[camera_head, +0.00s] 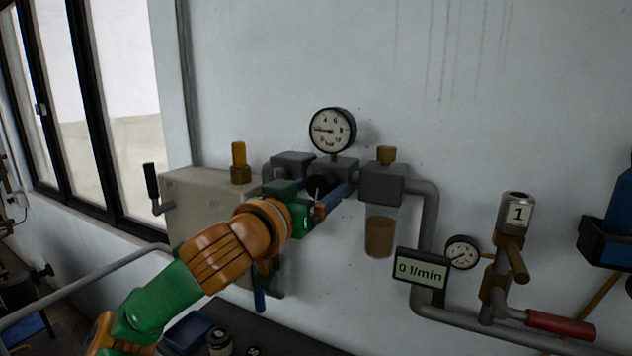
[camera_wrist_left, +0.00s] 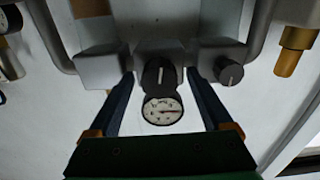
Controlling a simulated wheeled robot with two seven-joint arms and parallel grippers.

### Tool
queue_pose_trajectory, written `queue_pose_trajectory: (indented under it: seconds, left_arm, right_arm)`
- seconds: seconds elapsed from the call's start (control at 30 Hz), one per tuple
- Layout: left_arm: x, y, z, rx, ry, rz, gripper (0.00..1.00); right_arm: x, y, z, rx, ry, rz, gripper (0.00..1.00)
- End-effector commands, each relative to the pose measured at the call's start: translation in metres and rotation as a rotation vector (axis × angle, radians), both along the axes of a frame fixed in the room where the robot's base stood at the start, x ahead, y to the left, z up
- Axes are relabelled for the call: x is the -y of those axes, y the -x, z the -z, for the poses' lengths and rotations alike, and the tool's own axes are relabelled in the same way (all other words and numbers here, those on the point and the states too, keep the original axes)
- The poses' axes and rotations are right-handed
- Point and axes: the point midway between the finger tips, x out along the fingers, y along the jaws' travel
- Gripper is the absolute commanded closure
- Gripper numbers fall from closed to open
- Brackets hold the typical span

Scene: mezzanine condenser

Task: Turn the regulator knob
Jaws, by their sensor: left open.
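The regulator knob (camera_head: 318,184) is black and sits below the round pressure gauge (camera_head: 333,130) on the wall pipework. In the left wrist view the knob (camera_wrist_left: 158,75) carries a white line, and the gauge (camera_wrist_left: 162,112) appears below it. My left gripper (camera_head: 320,200) is open in front of the knob and partly covers it in the head view. In the left wrist view the blue fingers of the left gripper (camera_wrist_left: 160,78) stand on either side of the knob with gaps visible. Whether the tips reach the knob's depth I cannot tell. My right gripper is not in view.
A smaller dark knob (camera_wrist_left: 228,72) sits on the neighbouring block, just outside one finger. A filter bowl (camera_head: 379,235), a flow display reading 0 l/min (camera_head: 421,270), a small gauge (camera_head: 462,252) and a red-handled valve (camera_head: 560,325) are to the right. A beige box (camera_head: 200,205) stands left.

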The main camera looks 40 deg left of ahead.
Motion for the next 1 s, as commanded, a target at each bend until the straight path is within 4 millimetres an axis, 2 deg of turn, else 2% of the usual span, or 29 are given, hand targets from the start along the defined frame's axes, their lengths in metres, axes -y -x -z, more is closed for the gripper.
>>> queue_pose_trajectory:
  seconds: [0.13, 0.17, 0.4, 0.47, 0.77, 1.0]
  left_arm:
    - [0.0, 0.0, 0.001, 0.0, 0.0, 0.0, 0.16]
    - [0.0001, 0.0001, 0.001, 0.0, 0.0, 0.0, 0.21]
    - [0.0001, 0.0003, 0.0009, 0.0, 0.0, 0.0, 0.86]
    - [0.0001, 0.0003, 0.0008, 0.0, 0.0, 0.0, 1.0]
    - [0.0001, 0.0004, 0.001, -0.013, -0.044, 0.0, 1.0]
    - [-0.001, 0.0008, 0.0014, -0.06, -0.194, -0.002, 1.0]
  right_arm:
    - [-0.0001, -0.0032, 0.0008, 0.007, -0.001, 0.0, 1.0]
    - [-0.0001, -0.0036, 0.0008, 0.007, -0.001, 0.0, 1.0]
    - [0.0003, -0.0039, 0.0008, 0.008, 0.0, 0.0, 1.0]
    - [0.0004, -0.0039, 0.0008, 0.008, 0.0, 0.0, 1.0]
    - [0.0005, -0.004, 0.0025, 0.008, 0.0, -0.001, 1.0]
    - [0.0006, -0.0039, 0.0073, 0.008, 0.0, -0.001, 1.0]
